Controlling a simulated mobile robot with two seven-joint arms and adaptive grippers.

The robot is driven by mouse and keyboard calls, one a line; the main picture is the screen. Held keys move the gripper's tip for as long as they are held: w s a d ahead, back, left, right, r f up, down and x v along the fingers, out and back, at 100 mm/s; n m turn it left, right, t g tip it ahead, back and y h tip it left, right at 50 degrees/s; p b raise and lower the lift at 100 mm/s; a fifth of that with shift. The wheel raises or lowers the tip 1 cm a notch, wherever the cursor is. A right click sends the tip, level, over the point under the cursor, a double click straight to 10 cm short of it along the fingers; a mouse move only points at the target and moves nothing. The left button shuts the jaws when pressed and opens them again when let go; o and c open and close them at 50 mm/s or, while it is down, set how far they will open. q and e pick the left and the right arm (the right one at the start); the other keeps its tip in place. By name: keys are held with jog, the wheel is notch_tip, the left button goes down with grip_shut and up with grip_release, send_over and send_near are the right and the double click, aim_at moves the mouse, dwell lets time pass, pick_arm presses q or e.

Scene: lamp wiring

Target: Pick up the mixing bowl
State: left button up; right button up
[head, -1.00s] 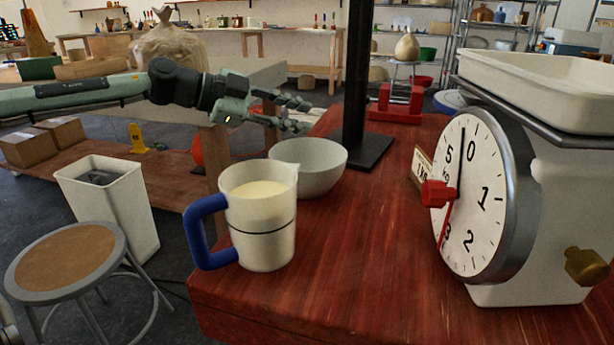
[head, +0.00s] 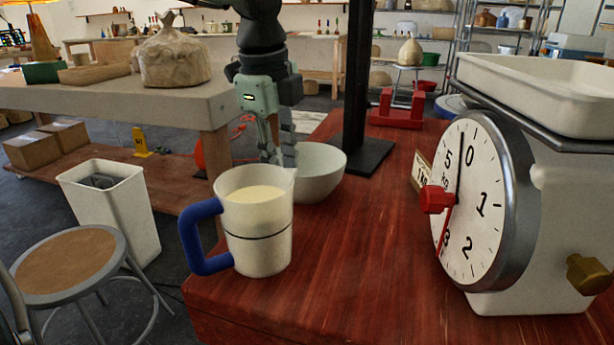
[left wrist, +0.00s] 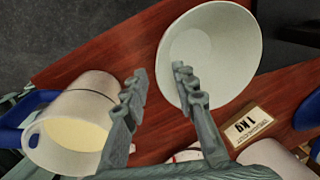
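The mixing bowl (head: 322,172) is pale, round and looks empty, standing upright on the red wooden table behind the jug. In the left wrist view the bowl (left wrist: 232,45) fills the upper middle. My left gripper (head: 279,158) points down at the bowl's left side. In the left wrist view my left gripper (left wrist: 159,70) is open: one finger lies outside the bowl, the other overlaps its near rim and interior. I cannot tell whether either finger touches it. The jug partly hides the bowl in the head view. My right gripper is not in view.
A white jug (head: 262,225) with a blue handle and cream-coloured contents stands close in front of the bowl. A dark post on a base plate (head: 366,155) stands right behind the bowl. A large dial scale (head: 560,220) is at the right. The table's middle front (head: 370,260) is clear.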

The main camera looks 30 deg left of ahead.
pick_arm(q)
jog(key=shift+w+f, duration=0.15)
jog(key=shift+f, duration=0.6)
jog(key=shift+w+f, duration=0.1)
jog(key=shift+f, duration=0.6)
grip_shut()
